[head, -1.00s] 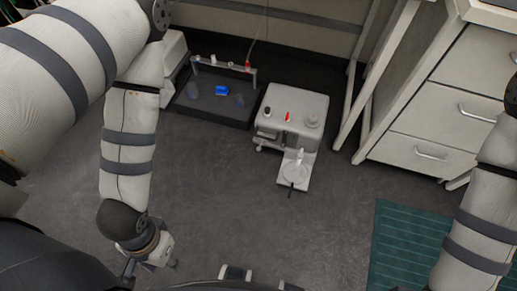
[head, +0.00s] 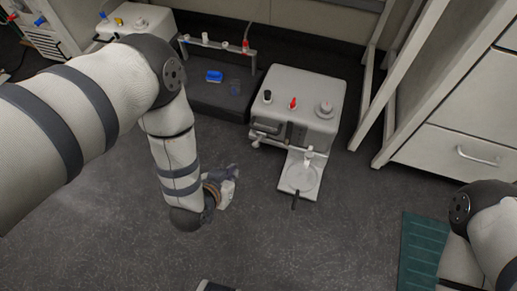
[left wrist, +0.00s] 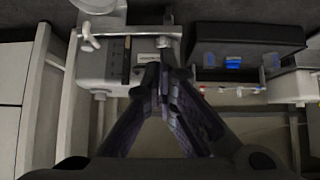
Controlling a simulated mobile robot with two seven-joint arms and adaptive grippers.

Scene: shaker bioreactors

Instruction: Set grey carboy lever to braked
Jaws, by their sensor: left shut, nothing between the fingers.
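A pale grey box-shaped unit (head: 310,92) stands on the floor in the head view. Its top has a black knob (head: 267,96), an upright red lever (head: 293,103) and a round grey cap (head: 325,109). I cannot tell which part is the grey carboy lever, or its setting. My left gripper (head: 234,172) is low over the floor, left of and nearer than the unit, apart from it. In the left wrist view its fingers (left wrist: 166,62) meet with nothing between them; part of the unit (left wrist: 146,46) shows beyond them. My right gripper is out of the picture.
A black tray (head: 215,104) with a blue item (head: 214,76) and a rail of small fittings (head: 217,47) stands left of the unit. A plate (head: 300,176) juts from the unit's front. White drawers (head: 458,150) and a green mat (head: 422,255) are at right.

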